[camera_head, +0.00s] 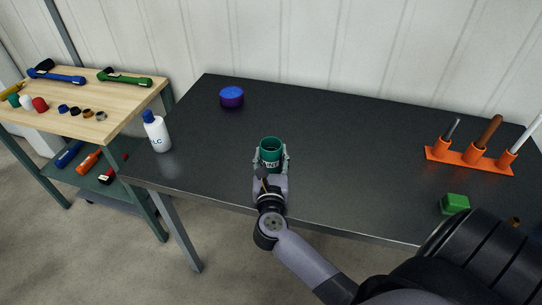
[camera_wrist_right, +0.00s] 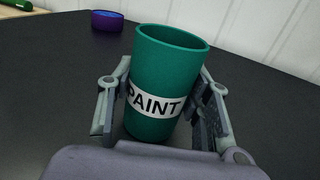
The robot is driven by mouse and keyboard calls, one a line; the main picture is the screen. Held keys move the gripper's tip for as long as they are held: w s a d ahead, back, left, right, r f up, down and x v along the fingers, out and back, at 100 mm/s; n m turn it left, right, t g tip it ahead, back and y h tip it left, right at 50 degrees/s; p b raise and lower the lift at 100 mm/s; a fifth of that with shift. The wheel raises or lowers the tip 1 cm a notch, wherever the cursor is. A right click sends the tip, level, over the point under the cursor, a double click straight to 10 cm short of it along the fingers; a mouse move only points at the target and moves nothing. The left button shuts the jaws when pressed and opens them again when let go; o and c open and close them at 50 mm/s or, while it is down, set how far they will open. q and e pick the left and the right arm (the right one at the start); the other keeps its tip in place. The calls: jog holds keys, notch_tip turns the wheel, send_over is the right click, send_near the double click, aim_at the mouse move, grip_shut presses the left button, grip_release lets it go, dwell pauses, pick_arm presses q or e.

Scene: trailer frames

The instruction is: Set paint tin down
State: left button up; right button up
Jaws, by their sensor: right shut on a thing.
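The paint tin (camera_head: 270,147) is a dark green, open-topped cup with a white label, over the front part of the black table (camera_head: 330,140) in the head view. In the right wrist view the tin (camera_wrist_right: 165,75) shows the word PAINT and leans a little in the picture. My right gripper (camera_head: 271,160) is shut on the tin, with one finger on each side of it; its fingers also show in the wrist view (camera_wrist_right: 160,105). Whether the tin's base touches the tabletop I cannot tell. My left gripper is not in view.
A blue-purple round tub (camera_head: 231,97) stands at the back left of the table. A white bottle (camera_head: 157,132) is at the left edge. An orange rack (camera_head: 469,157) with tools and a green block (camera_head: 454,203) are at the right. The middle is clear.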

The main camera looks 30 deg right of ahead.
jog(key=shift+f, duration=0.2)
jog(key=o, duration=1.2)
jog(key=shift+o, duration=0.2)
jog(key=shift+r, duration=0.3)
jog(key=b+v, duration=0.3)
jog(key=v, duration=0.8)
jog(key=shift+s+a+f, duration=0.1)
jog(key=shift+a+f, duration=0.1)
jog(key=shift+s+a+r, duration=0.1)
jog(key=shift+s+a, duration=0.1)
jog(key=shift+s, duration=0.1)
